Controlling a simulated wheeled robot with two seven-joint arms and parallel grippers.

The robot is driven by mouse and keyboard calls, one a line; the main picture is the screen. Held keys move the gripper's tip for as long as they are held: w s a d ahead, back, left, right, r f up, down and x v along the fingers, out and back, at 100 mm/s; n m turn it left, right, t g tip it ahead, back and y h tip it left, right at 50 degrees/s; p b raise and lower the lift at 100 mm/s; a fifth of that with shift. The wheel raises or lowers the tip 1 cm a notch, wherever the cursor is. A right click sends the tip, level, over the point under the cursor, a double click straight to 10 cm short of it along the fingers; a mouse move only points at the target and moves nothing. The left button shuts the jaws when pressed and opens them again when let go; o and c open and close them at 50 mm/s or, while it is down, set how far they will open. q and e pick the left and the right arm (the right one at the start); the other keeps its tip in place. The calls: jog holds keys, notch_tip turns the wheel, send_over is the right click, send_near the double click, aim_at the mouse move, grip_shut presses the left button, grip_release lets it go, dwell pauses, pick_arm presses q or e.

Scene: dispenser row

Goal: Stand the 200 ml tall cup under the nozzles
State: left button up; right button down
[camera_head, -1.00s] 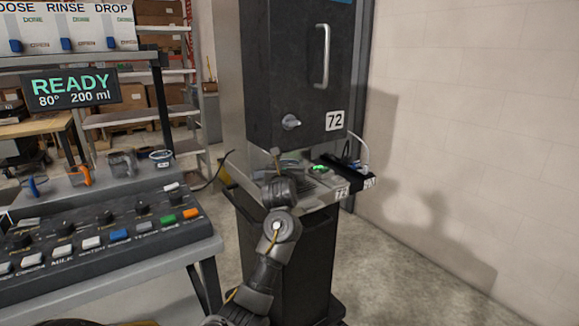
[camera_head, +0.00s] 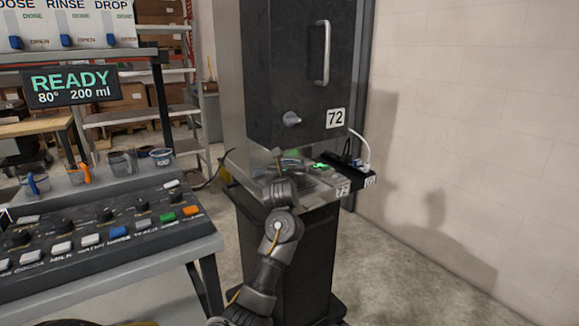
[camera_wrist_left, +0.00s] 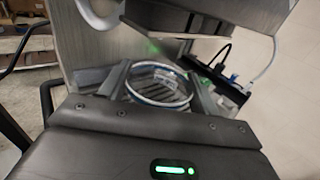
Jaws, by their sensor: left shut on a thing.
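A clear round cup with a blue-tinted rim (camera_wrist_left: 158,84) is between the two fingers of my left gripper (camera_wrist_left: 160,85) in the left wrist view. The gripper is shut on it, over a slatted grille (camera_wrist_left: 180,103). In the head view my left gripper (camera_head: 284,168) is at the opening under the dark cabinet of machine 72 (camera_head: 298,75). My own wrist hides much of the cup there. I cannot tell whether the cup touches the grille, and no size mark on it is readable. The nozzles are not clearly visible. My right gripper is not in view.
Several other cups stand on the bench at left, among them a blue-handled cup (camera_head: 37,184) and a clear cup (camera_head: 162,157). A button panel (camera_head: 100,232) is in front of them. A power strip with cables (camera_head: 352,172) lies right of the machine's shelf.

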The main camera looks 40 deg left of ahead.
pick_arm(q)
jog(key=shift+f+b, duration=0.3)
jog(key=shift+f, duration=0.1)
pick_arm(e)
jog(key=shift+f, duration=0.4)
pick_arm(q)
jog(key=o, duration=1)
jog(key=v, duration=0.9)
jog(key=shift+s+d, duration=0.2)
jog(key=shift+s, duration=0.2)
jog(key=shift+s+d+p, duration=0.25)
jog(key=shift+s+p, duration=0.05)
jog(key=shift+s, duration=0.15)
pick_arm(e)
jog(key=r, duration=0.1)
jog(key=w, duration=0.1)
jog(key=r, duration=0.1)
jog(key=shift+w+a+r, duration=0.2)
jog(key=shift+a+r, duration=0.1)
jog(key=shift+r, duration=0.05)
pick_arm(q)
jog(key=shift+d, duration=0.1)
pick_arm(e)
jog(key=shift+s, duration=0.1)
